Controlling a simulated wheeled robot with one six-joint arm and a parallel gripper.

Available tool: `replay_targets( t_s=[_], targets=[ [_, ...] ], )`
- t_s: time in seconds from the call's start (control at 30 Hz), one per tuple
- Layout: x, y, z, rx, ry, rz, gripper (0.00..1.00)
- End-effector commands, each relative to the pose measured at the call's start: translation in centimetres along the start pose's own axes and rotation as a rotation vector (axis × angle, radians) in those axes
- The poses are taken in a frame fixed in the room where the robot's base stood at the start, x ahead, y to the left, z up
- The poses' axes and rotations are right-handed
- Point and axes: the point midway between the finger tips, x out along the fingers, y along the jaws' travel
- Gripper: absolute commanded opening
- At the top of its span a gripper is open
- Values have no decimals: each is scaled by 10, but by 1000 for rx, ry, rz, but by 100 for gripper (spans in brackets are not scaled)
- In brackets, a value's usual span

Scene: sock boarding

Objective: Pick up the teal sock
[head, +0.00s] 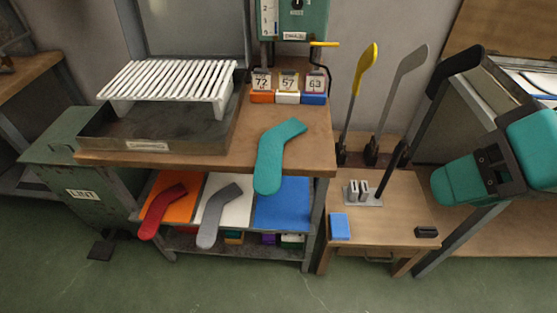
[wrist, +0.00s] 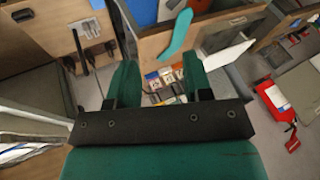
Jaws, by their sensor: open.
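The teal sock (head: 277,155) lies on the wooden bench top, its lower end hanging over the front edge. It also shows in the wrist view (wrist: 175,36), beyond my fingertips. My gripper (head: 442,184) is at the right in the head view, well to the right of the sock and apart from it. In the wrist view, the two green fingers of my gripper (wrist: 160,64) stand apart with nothing held between them.
A white slatted rack (head: 168,82) stands at the bench's left. Red (head: 163,208) and grey (head: 218,215) socks lie on the shelf below. Upright yellow (head: 363,75), grey (head: 405,68) and black (head: 455,70) boards stand between my gripper and the bench. Numbered boxes (head: 288,86) sit behind the sock.

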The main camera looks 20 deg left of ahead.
Motion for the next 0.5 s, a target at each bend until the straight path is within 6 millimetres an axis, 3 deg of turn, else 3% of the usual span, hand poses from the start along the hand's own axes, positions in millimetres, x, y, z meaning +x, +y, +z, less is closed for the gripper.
replay_targets(
  t_s=[0.03, 0.1, 0.5],
  targets=[
    [43, 11, 8, 34, 47, -24, 46],
    [70, 13, 4, 92, 118, -63, 46],
    [199, 22, -3, 439, 450, -394, 46]
  ],
)
